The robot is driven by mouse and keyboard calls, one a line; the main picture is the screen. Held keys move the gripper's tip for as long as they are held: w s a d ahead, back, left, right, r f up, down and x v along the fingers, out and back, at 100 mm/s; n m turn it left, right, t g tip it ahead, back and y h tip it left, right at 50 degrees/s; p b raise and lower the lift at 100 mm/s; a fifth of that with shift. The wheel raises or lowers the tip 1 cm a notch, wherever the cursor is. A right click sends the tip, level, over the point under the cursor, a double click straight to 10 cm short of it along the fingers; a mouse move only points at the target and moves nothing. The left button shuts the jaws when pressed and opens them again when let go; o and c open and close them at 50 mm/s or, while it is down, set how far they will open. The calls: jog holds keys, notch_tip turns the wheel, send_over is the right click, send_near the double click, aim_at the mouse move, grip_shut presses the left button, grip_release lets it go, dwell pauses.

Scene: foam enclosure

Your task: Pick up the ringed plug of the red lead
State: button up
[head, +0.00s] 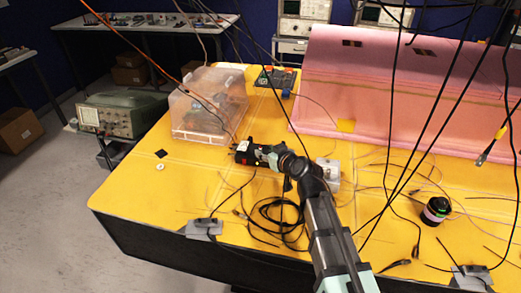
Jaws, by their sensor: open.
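An orange-red lead (128,40) hangs in from the top left of the head view. It runs down past the clear plastic box towards my gripper. I cannot make out its plug or any ring on it; the lead's lower end is too small to tell. My gripper (243,152) is over the yellow table (130,195), just right of and nearer than the clear box. It points left and its jaws are open. I see nothing clearly held in it. My arm comes in from the bottom right and hides part of the table.
The clear plastic box (198,125) stands behind my gripper. Coiled black cable (262,215) lies near my arm. A pink foam wall (345,85) closes the back. The table's left corner is mostly clear.

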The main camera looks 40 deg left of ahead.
aim_at(261, 149)
jog(key=p+x, duration=0.2)
jog(key=x, duration=0.2)
jog(key=shift+w+a, duration=0.1)
jog(key=shift+w+a+f, duration=0.1)
jog(key=shift+a+f, duration=0.15)
jog(key=shift+a, duration=0.1)
grip_shut()
